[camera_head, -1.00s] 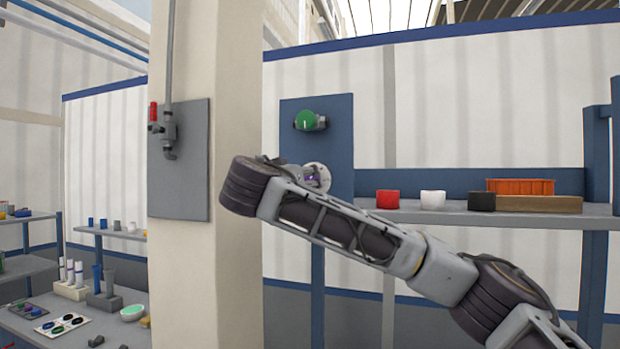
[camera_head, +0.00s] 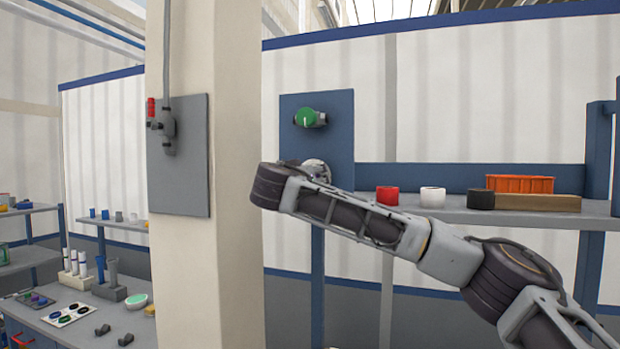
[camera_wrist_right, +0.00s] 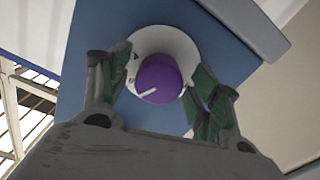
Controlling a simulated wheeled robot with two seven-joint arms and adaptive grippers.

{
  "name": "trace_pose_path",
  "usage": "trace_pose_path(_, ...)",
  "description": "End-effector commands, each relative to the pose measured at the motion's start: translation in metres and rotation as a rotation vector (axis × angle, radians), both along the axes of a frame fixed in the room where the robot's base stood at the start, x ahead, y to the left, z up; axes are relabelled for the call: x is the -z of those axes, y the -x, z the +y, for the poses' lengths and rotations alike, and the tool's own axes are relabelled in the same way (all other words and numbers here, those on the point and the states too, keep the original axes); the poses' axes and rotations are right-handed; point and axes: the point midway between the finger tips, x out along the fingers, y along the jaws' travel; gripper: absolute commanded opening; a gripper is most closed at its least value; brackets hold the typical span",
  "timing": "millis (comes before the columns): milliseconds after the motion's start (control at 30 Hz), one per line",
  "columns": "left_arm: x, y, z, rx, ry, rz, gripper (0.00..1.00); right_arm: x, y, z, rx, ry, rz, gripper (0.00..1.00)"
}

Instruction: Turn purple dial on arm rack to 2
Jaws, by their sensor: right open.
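The purple dial (camera_wrist_right: 159,79) sits on a round pale plate (camera_wrist_right: 178,40) fixed to a blue panel. In the right wrist view its white pointer line runs toward the lower left. The fingers of my right gripper (camera_wrist_right: 158,88) are open, one on each side of the dial. I cannot tell whether either finger touches it. In the head view my right arm hides the dial, and only part of the pale plate (camera_head: 318,168) shows above the arm. The blue panel (camera_head: 338,130) also carries a green knob (camera_head: 306,117) higher up. My left gripper is not in view.
A shelf (camera_head: 500,213) right of the panel holds red (camera_head: 387,196), white (camera_head: 432,197) and black (camera_head: 480,199) pieces and an orange bin (camera_head: 520,184). A thick beige column (camera_head: 235,250) stands left of the panel. A table (camera_head: 60,320) at lower left holds small items.

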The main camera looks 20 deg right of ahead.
Motion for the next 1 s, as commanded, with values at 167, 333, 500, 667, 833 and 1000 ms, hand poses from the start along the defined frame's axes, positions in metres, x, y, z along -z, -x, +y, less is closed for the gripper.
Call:
trace_pose_path(167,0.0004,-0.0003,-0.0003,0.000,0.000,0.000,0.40,0.0003,0.0001,-0.0001,0.000,0.000,0.000,0.63)
trace_pose_path(333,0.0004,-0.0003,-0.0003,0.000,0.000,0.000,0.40,0.0003,0.0002,-0.0001,0.000,0.000,0.000,0.45)
trace_pose_path(500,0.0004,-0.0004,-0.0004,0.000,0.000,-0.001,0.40,0.0003,0.0003,0.0000,0.000,0.000,0.000,0.23)
trace_pose_path(667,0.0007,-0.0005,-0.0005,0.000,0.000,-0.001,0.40,0.0003,0.0002,0.0000,0.000,0.000,0.000,0.17)
trace_pose_path(833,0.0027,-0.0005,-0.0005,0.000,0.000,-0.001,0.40,0.0007,0.0002,0.0002,0.000,0.003,0.002,0.17)
trace_pose_path(1000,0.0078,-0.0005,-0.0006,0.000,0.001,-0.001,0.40,0.0016,0.0002,0.0000,0.000,0.013,0.009,0.17)
